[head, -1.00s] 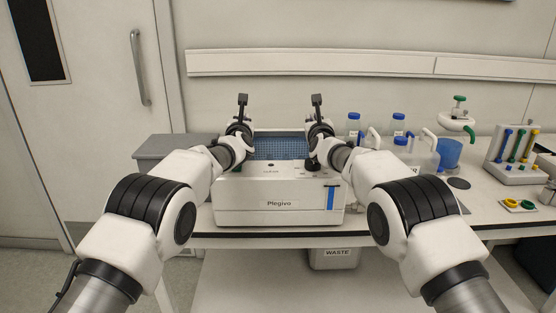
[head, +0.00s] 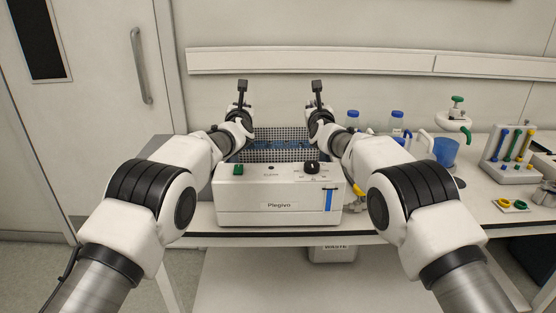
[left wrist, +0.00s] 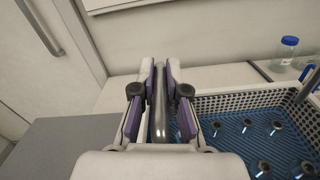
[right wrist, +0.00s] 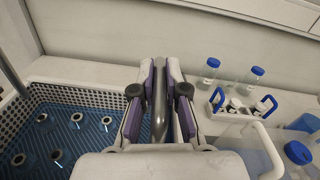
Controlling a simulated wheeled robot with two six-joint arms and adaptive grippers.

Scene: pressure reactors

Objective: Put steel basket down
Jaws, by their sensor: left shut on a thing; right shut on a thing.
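The steel basket (head: 275,133) has perforated walls and shows behind and above the front of the white Plegivo bath (head: 280,207). My left gripper (head: 243,125) is shut on a grey bar handle at the basket's left end, clear in the left wrist view (left wrist: 160,105). My right gripper (head: 318,125) is shut on the matching handle at its right end, clear in the right wrist view (right wrist: 159,105). The basket looks level. Its blue floor (left wrist: 238,140) carries several dark-ringed round pieces. The bath's opening is hidden in the head view, and the gap beneath the basket cannot be judged.
A grey flat surface (left wrist: 55,150) lies left of the basket. Blue-capped bottles (right wrist: 211,68), a caddy (right wrist: 235,107) and a blue beaker (head: 446,151) stand to the right. A rack with coloured pieces (head: 513,155) is farther right. A wall rail runs behind the bench.

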